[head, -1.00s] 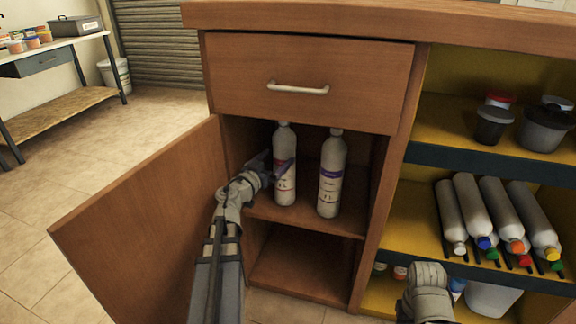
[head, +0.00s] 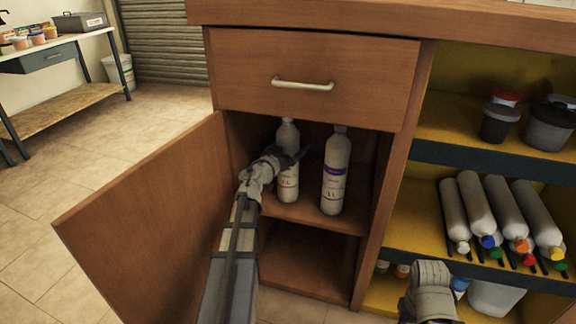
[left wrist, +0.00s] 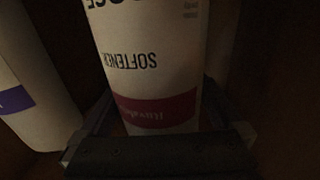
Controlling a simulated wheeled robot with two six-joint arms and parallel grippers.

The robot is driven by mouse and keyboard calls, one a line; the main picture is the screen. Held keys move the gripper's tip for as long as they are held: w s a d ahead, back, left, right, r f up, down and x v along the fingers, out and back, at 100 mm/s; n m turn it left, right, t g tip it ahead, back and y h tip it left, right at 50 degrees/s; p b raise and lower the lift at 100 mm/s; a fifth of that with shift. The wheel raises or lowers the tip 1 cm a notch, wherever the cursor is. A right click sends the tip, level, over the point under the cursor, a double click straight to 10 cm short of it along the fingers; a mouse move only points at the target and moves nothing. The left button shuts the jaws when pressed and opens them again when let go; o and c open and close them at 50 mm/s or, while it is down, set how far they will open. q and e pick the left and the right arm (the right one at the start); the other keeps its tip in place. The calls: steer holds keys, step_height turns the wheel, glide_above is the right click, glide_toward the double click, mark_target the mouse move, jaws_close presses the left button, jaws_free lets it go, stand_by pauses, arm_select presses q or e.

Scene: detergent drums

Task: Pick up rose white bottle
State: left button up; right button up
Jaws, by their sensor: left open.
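The rose white bottle (head: 288,136), with a dark rose band, stands upright on the upper cabinet shelf, left of another white bottle. In the left wrist view the rose white bottle (left wrist: 152,60) appears upside down, with the word SOFTENER readable. My left gripper (head: 288,161) is open at the bottle's middle. In the left wrist view its fingers lie on both sides of the bottle's lower part; I cannot tell whether they touch it. My right gripper is not visible; only part of my right arm shows at the bottom right.
A purple-banded white bottle (head: 335,178) stands close by on the right, and shows at left in the wrist view (left wrist: 30,105). The open cabinet door (head: 150,220) is left of my arm. A drawer (head: 310,75) is above. Yellow shelves hold several bottles and tubs.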

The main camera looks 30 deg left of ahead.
arm_select(q)
jaws_close()
stand_by(0.8)
